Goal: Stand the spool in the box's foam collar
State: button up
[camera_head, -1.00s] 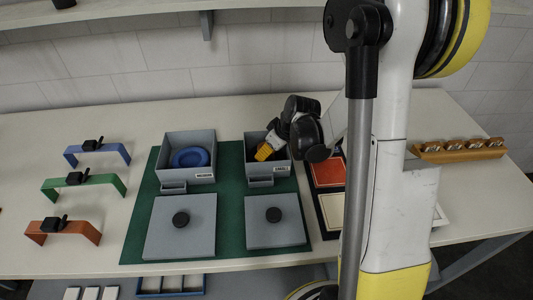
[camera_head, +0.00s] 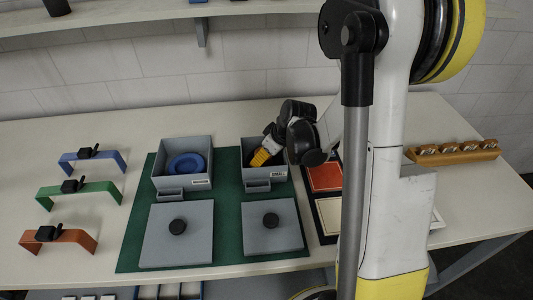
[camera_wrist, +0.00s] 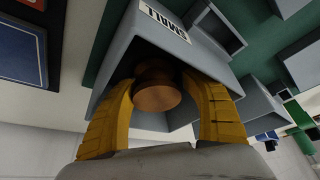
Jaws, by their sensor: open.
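The small box (camera_head: 282,172) is grey, open-topped and labelled SMALL; it also shows in the wrist view (camera_wrist: 122,48). My gripper (camera_head: 260,158) reaches into it with its yellow fingers. In the wrist view my gripper (camera_wrist: 165,103) is open, one finger on each side of the brown, round-ended spool (camera_wrist: 155,95). The spool is inside the small box; its lower part and any collar around it are hidden. The medium box (camera_head: 203,184), to the left, holds a blue ring (camera_head: 187,163) that looks like a foam collar.
Two grey lids with black knobs, the left (camera_head: 160,240) and the right (camera_head: 285,235), lie in front of the boxes on a green mat (camera_head: 229,215). Blue, green and orange brackets (camera_head: 60,238) stand at left. A wooden rack (camera_head: 430,156) is at right.

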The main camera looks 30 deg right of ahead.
jog(key=v, duration=1.2)
jog(key=s+a+r+m+t+h+b, duration=0.2)
jog(key=s+a+r+m, duration=0.2)
jog(key=s+a, duration=0.9)
jog(key=shift+s+b, duration=0.3)
jog(key=shift+s, duration=0.05)
jog(key=shift+r+m, duration=0.1)
jog(key=shift+m, duration=0.2)
